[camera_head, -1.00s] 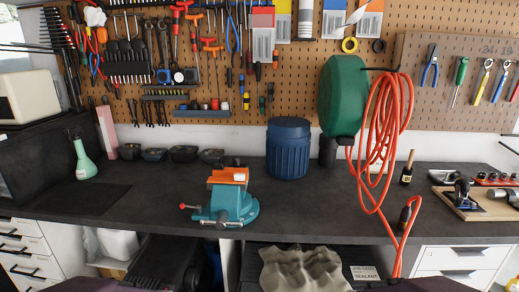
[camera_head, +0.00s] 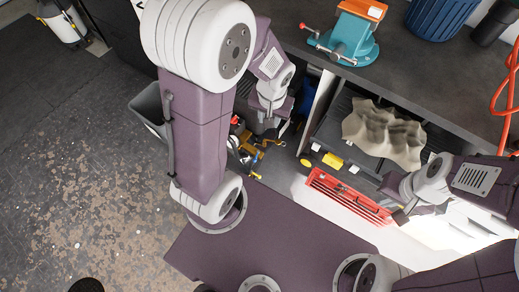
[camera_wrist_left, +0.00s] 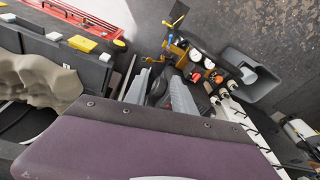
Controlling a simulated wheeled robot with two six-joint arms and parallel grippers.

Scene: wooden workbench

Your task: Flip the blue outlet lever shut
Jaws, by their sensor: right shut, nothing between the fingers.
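My left gripper (camera_head: 268,120) hangs just above this cluster in the head view. In the left wrist view its two grey fingers (camera_wrist_left: 160,92) are apart, with no held thing visible between them. My right gripper (camera_head: 398,205) is shut and empty, low at the right beside a red toolbox.
The red toolbox (camera_head: 345,197) and a dark case with a crumpled beige cloth (camera_head: 383,134) lie below the bench. A grey bin (camera_head: 148,107) stands left of the fittings. A teal vise (camera_head: 345,40) is on the benchtop. Open floor (camera_head: 80,180) is at left.

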